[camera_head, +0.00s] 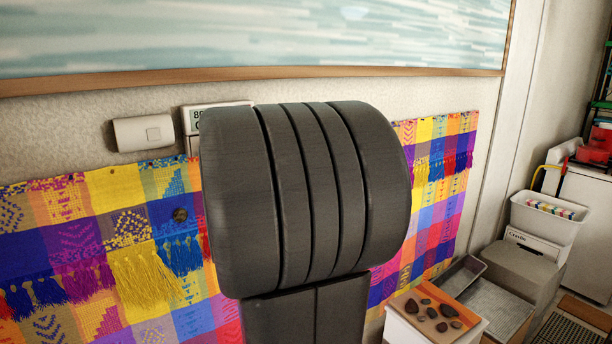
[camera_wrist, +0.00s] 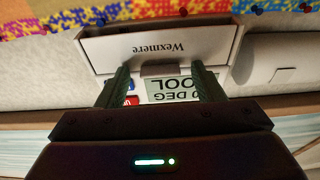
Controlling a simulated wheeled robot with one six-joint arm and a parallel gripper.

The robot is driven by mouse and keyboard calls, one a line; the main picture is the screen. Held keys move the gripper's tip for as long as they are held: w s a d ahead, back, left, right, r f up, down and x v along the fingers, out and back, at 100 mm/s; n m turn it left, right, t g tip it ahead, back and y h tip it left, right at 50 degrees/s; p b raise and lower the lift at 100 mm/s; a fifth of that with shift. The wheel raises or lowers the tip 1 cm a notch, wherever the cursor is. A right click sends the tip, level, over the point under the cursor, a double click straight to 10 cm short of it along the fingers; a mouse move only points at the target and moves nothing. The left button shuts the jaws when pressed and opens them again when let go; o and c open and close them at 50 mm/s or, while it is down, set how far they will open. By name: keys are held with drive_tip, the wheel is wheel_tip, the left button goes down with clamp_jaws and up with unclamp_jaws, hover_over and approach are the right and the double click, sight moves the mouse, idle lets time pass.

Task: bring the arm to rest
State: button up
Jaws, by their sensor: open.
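My gripper (camera_wrist: 160,68) shows in the wrist view with its two dark fingers apart. Nothing is held between them. The fingers are in front of a white wall unit marked Wexmere (camera_wrist: 105,53), which appears upside down. Its display and red and blue buttons show between and beside the fingers. I cannot tell whether the fingertips touch it. In the head view my dark grey arm (camera_head: 310,195) fills the middle and hides the gripper. Only the upper left part of the wall unit (camera_head: 190,118) shows there beside the arm.
A small white box (camera_head: 128,135) is on the wall left of the unit. A colourful fringed textile (camera_head: 95,240) hangs below, and a framed picture (camera_head: 250,40) above. At lower right stand an orange-topped tray of dark stones (camera_head: 472,318), crates (camera_head: 515,262) and a white bin (camera_head: 545,222).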

drive_tip(key=shift+s, duration=0.1)
drive_tip(key=b+v, duration=0.2)
drive_tip(key=v, duration=1.2)
drive_tip(key=p+x, duration=0.2)
drive_tip(key=x, duration=1.1)
drive_tip(key=s+d+f+t+y+b, duration=0.3)
drive_tip(key=s+d+f+t+b, duration=0.2)
drive_tip(key=f+b, duration=0.6)
drive_tip(key=shift+s+t+y, duration=0.3)
drive_tip(key=shift+s+y, duration=0.1)
drive_tip(key=shift+s, duration=0.8)
drive_tip(key=shift+d, duration=0.1)
